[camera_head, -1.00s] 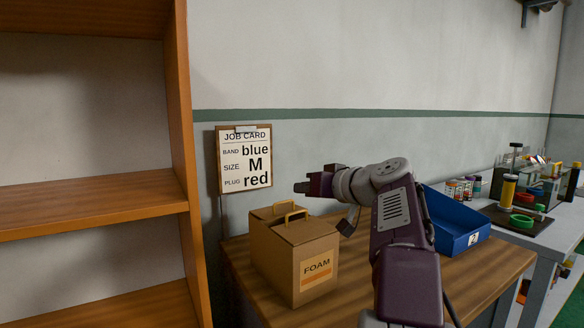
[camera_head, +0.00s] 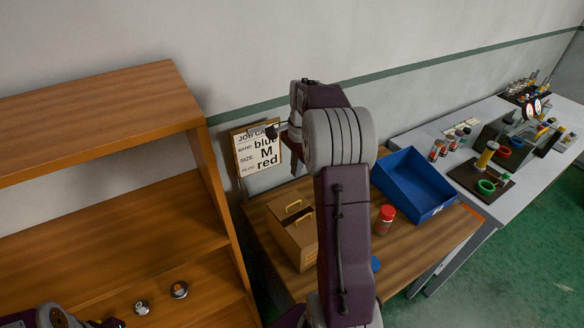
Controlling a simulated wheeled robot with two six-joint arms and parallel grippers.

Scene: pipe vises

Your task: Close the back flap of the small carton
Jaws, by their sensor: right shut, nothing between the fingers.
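The small brown carton (camera_head: 292,244) stands on the wooden table, partly hidden on its right by my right arm. Two tan handles show on its top, one on a rear part and one on a front part. The exact angle of the back flap is too small to tell. My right gripper (camera_head: 295,164) is shut and empty, pointing down above and behind the carton, in front of the job card; it appears apart from the carton. My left gripper (camera_head: 112,322) shows only in part at the bottom left edge, and its fingers are unclear.
A blue bin (camera_head: 410,190) and a red-capped jar (camera_head: 384,220) stand right of my arm. A wooden shelf (camera_head: 130,255) with two small round parts is at left. A grey bench (camera_head: 450,130) with fixtures is at right.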

